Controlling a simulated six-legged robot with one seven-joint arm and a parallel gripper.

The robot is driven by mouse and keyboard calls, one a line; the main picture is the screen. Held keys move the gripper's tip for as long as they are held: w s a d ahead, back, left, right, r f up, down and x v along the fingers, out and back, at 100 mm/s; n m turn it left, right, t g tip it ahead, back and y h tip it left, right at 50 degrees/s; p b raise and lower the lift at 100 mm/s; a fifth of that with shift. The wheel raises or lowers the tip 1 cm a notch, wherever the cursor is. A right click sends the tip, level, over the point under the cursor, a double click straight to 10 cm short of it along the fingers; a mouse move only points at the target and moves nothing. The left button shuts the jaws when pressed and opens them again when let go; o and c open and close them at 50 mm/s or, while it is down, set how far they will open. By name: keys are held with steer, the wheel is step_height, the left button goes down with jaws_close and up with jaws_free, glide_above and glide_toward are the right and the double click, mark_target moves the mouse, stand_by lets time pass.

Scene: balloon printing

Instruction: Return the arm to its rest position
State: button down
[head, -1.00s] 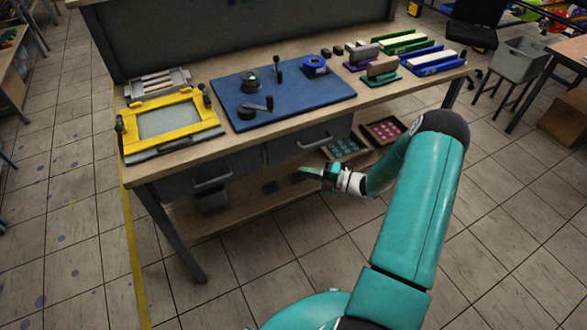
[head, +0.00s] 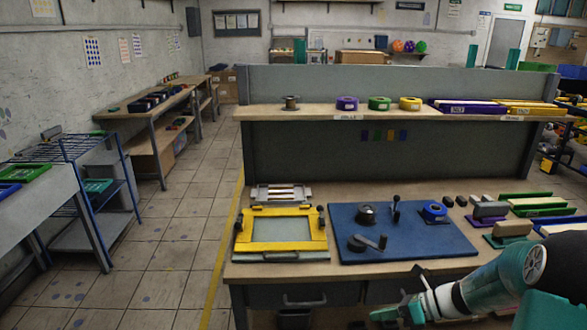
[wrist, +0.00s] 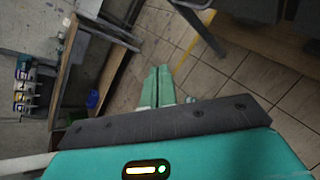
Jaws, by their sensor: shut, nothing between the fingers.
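My gripper (head: 388,314) shows at the bottom of the head view, in front of the workbench and below its top. It is at the end of my teal arm, which comes in from the lower right. In the wrist view my gripper's two pale green fingers (wrist: 156,90) lie together, shut, with nothing between them. Behind them is floor. The workbench (head: 300,275) carries a yellow frame (head: 320,245) at left and a blue mat (head: 435,247) with small tools in the middle. My gripper touches none of these.
A drawer (head: 304,300) is in the bench front near my gripper. An upper shelf (head: 300,113) holds several coloured rolls. The tiled floor (head: 180,245) left of the bench is clear.

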steer(key=s+a+r+n+t+h, duration=0.1)
steer(key=s+a+r+n+h, duration=0.2)
steer(key=s+r+n+h, duration=0.3)
steer(key=s+a+r+n+t+h, duration=0.1)
steer(key=s+a+r+n+h, duration=0.2)
steer(key=s+r+n, duration=1)
steer(key=s+n+h, duration=0.1)
steer(key=n+h, duration=0.1)
steer(key=n, duration=0.7)
steer(key=shift+r+t+h, duration=0.4)
